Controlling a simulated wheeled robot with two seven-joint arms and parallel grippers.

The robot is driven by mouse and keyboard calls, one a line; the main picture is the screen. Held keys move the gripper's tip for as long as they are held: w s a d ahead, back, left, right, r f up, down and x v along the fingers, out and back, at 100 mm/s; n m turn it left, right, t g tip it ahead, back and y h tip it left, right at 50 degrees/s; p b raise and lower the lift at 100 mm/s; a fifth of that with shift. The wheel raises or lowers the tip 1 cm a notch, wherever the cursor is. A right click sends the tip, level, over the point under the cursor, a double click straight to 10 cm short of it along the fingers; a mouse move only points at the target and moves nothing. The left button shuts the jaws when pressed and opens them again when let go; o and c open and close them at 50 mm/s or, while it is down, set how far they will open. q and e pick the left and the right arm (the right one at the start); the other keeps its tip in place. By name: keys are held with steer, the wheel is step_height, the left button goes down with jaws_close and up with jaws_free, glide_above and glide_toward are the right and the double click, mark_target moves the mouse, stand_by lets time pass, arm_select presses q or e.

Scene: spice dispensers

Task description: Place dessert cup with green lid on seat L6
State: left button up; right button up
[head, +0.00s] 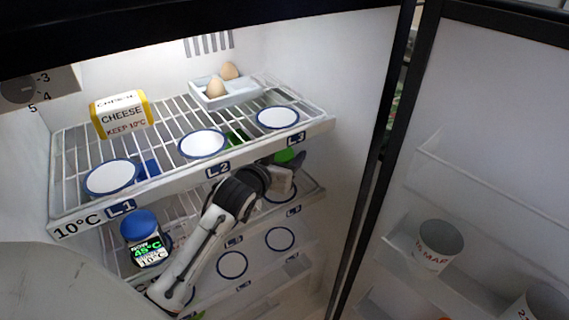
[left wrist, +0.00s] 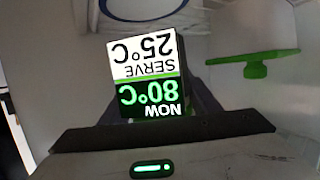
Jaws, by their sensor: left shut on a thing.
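The dessert cup (left wrist: 146,72) is in my left gripper (head: 283,180), its label upside down in the left wrist view, reading "NOW 80°C, SERVE 25°C". In the head view a green lid (head: 287,156) shows just above the fingers, under the top shelf's front edge; the cup's body is mostly hidden by the gripper. Seat L6 (head: 284,194) is a blue-rimmed white disc at the right of the middle shelf, partly behind the gripper. The gripper is over or in front of it; I cannot tell whether the cup touches it. My right gripper is not in view.
The top shelf (head: 190,172) is close above my gripper, with cheese (head: 122,115) and an egg tray (head: 227,92) on it. A blue-lidded jar (head: 145,238) stands on the middle shelf at left. A flat green piece (left wrist: 254,67) shows beyond the cup. The open door is right.

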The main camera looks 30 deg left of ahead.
arm_select(q)
steer(key=shift+w+f, duration=0.15)
steer(key=shift+w, duration=0.05)
steer(key=shift+f, duration=1.55)
steer(key=shift+f, duration=0.1)
steer(key=o, duration=1.2)
steer(key=v, duration=1.2)
steer(key=shift+s, duration=0.1)
